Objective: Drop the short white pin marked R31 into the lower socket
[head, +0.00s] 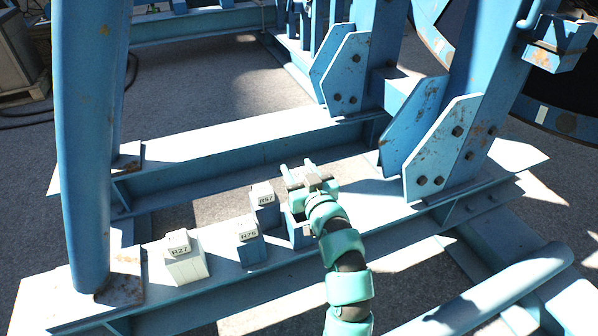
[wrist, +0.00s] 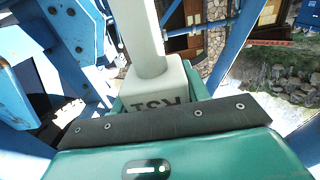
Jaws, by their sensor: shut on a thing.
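My gripper (head: 308,178) is shut on the white pin (wrist: 158,85), gripping its square head. Its round white shaft extends away from the jaws in the wrist view. The lettering on the head is upside down and partly covered by the dark jaw edge, so I cannot read it fully. In the head view my green gripper is above the lower blue beam, just over a blue open-topped block (head: 298,232). The shaft is hidden there. I cannot make out the lower socket for certain in either view.
Labelled blocks stand on the blue beam (head: 100,290): white R27 (head: 186,262), blue R75 (head: 251,245) and blue R57 (head: 265,208), left of my gripper. A thick blue post (head: 85,150) rises at left. Bolted blue plates (head: 440,150) stand to the right.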

